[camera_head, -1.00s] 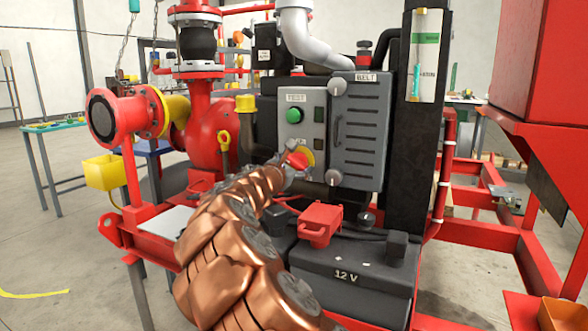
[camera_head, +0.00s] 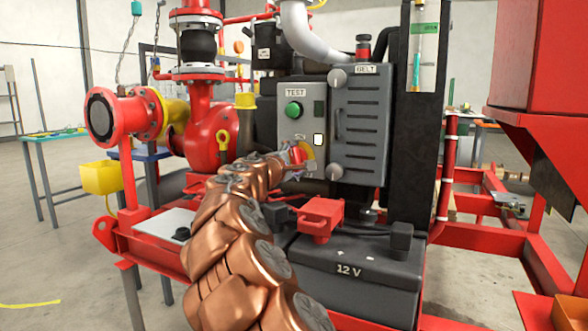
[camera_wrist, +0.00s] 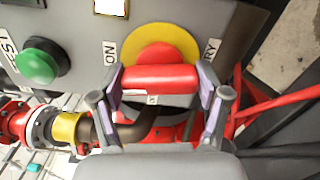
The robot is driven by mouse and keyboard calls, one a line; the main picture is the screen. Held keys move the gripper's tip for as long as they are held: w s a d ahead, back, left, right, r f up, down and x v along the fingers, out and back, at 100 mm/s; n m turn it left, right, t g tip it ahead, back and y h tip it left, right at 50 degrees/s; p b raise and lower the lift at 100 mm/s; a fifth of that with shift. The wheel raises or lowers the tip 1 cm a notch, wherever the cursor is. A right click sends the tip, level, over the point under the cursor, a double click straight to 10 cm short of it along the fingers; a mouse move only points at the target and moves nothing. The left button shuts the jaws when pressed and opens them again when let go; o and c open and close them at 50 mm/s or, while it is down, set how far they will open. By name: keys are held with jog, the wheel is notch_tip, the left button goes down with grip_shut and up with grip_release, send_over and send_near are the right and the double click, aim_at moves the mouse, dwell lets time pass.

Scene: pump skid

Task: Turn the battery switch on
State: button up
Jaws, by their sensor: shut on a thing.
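The battery switch is a red handle on a yellow disc (camera_head: 308,151), low on the grey panel. In the wrist view its red bar (camera_wrist: 160,78) lies between the two fingers of my gripper (camera_wrist: 163,85), which is shut on it. The bar lines up with the ON label (camera_wrist: 110,52), so it stands about upright on the panel. In the head view my gripper (camera_head: 297,166) partly hides the switch. A small square lamp (camera_head: 317,140) beside the switch is lit; it also shows in the wrist view (camera_wrist: 111,6).
A green TEST button (camera_head: 293,110) sits above the switch. The slatted BELT guard (camera_head: 362,125) stands close to its right. Below are a red-covered box (camera_head: 320,216) and the 12 V battery (camera_head: 350,278). Red pump piping (camera_head: 205,130) is to the left.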

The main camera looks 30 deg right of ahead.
jog(key=shift+s+d+f+m+b, duration=0.1)
jog(key=shift+m+b, duration=0.35)
jog(key=shift+m, duration=0.2)
jog(key=shift+d+f+m+b, duration=0.1)
jog(key=shift+m+b, duration=0.3)
jog(key=shift+m, duration=0.25)
jog(key=shift+r, duration=0.15)
jog(key=o, duration=0.9)
jog(key=shift+c, duration=0.2)
jog(key=o, duration=0.3)
jog(key=shift+a, duration=0.1)
jog(key=v, duration=1.2)
